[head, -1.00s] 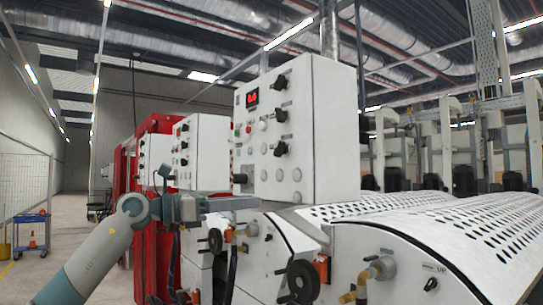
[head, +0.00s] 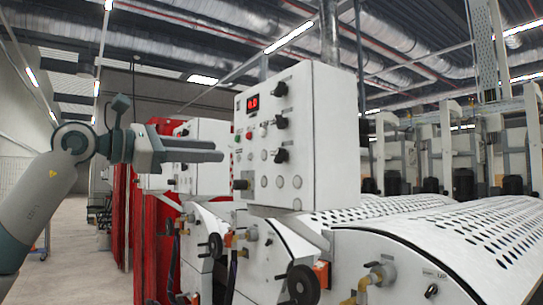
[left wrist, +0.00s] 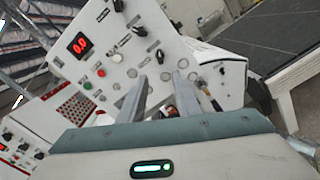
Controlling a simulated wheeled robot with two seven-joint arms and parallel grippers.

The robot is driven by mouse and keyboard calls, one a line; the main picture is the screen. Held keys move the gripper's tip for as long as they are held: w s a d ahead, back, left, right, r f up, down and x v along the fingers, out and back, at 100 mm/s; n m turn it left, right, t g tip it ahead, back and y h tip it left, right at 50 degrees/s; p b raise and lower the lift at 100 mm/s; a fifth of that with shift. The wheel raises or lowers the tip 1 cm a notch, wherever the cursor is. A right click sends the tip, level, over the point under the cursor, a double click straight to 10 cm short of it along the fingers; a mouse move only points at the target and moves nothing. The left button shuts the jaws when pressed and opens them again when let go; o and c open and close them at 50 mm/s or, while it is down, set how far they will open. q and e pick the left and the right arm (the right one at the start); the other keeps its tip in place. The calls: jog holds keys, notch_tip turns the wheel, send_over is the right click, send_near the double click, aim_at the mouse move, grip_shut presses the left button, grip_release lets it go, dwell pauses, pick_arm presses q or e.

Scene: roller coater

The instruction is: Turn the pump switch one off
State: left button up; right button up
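The white control box (head: 315,135) carries a column of black rotary switches: an upper one (head: 280,89), a middle one (head: 281,122) and a lower one (head: 281,155). Their labels are too small to read, so I cannot tell which is pump switch one. In the left wrist view the switches also show, the lowest (left wrist: 160,57) just beyond the fingertips. My left gripper (head: 219,150) is left of the panel, level with the lower switch. In the left wrist view its fingers (left wrist: 160,85) are apart with nothing between them. My right gripper is out of view.
A lit red display (head: 252,103) sits at the panel's upper left, with green and red buttons below. A black handwheel (head: 303,285) and perforated white covers (head: 480,235) lie below and right. A second white box (head: 205,175) stands behind the left gripper.

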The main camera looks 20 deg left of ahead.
aim_at(276, 156)
pick_arm(q)
jog(key=p+x, duration=0.7)
jog(key=x, duration=0.9)
jog(key=shift+w+d+r, duration=0.1)
jog(key=shift+r, duration=0.05)
jog(key=shift+w+d+p, duration=0.3)
jog(key=shift+w+p, duration=0.1)
jog(key=shift+c, duration=0.2)
grip_shut()
